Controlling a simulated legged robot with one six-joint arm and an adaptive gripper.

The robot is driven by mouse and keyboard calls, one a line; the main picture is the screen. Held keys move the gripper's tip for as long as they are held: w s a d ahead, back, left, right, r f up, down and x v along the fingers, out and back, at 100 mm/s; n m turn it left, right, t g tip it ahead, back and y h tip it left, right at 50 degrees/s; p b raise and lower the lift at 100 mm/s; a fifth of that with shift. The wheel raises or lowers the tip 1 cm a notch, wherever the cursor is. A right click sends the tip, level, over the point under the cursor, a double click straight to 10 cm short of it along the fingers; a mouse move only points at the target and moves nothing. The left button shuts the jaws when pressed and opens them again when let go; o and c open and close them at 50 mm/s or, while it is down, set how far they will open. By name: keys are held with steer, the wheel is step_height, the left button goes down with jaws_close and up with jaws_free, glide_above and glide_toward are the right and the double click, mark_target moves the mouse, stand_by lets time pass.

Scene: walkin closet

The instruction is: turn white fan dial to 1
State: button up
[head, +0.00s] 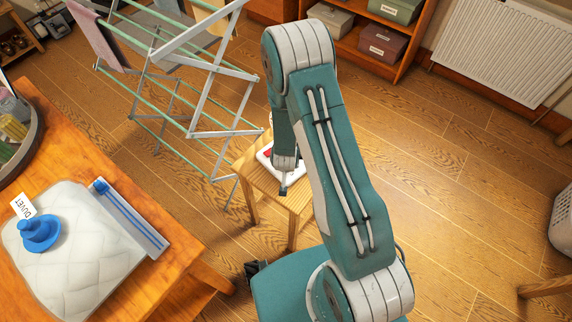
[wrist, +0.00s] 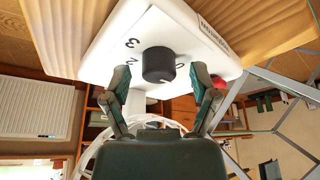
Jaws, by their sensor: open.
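The white fan's base (wrist: 110,50) fills the top of the wrist view, which looks upside down. A black round dial (wrist: 158,65) sticks out of it. Printed digits 3 and 2 show left of the dial, and another mark is partly hidden at its lower right. I cannot tell where the dial points. My gripper (wrist: 161,76) is open, with one finger on each side of the dial; contact is not clear. In the head view my gripper (head: 283,188) is over the small wooden stool (head: 247,170), beside the white base (head: 263,157), mostly hidden by my arm.
A drying rack (head: 190,90) stands close behind and left of the stool. A wooden table (head: 75,120) at left holds a quilted duvet (head: 75,245) with a blue hat-like item (head: 39,232). A shelf (head: 345,45) and radiator (head: 505,45) line the back. Floor at right is mostly clear.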

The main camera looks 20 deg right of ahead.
jaws_close()
steer(key=shift+m, duration=0.3)
steer(key=m+h, duration=0.1)
steer(key=m, duration=0.2)
steer(key=m+g+h, duration=0.1)
steer(key=m, duration=0.1)
steer(key=shift+a+m+g, duration=0.1)
steer(key=shift+m+g, duration=0.2)
steer(key=shift+m, duration=0.1)
steer(key=m+g, duration=0.1)
steer(key=m, duration=0.4)
steer(key=shift+g+h, duration=0.4)
steer(key=shift+m, duration=0.3)
